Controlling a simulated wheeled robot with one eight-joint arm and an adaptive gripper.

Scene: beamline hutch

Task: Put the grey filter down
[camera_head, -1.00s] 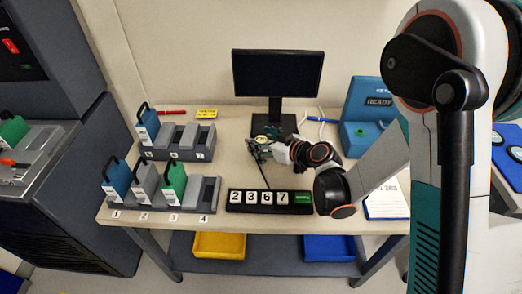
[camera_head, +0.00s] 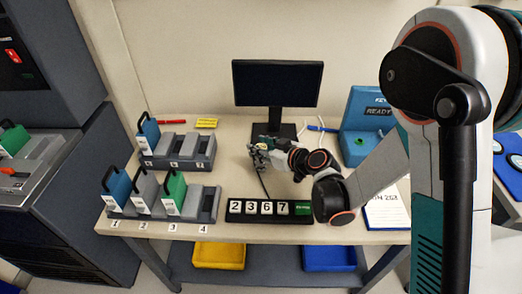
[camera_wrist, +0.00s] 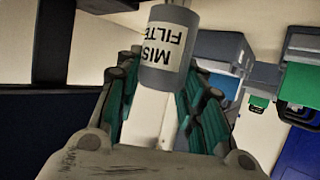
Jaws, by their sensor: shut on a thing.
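My gripper (camera_wrist: 162,95) is shut on a grey cylinder (camera_wrist: 166,62) in the wrist view. It has a white label, upside down and partly cut off, reading "MIS" and "FILTE". In the head view my gripper (camera_head: 258,154) is over the table, in front of the monitor and left of my forearm; the held thing is too small there to make out well. A grey filter plate with a black handle (camera_head: 146,192) stands in slot 2 of the front rack (camera_head: 209,205), between a blue plate (camera_head: 118,188) and a green plate (camera_head: 174,193). Slot 4 is empty.
A back rack (camera_head: 182,152) holds one blue plate (camera_head: 149,133). A monitor (camera_head: 278,83), a number display (camera_head: 269,208) reading 2367 and a blue READY device (camera_head: 362,125) stand on the table. Yellow (camera_head: 218,255) and blue (camera_head: 329,258) bins sit below. Bare tabletop lies between racks and gripper.

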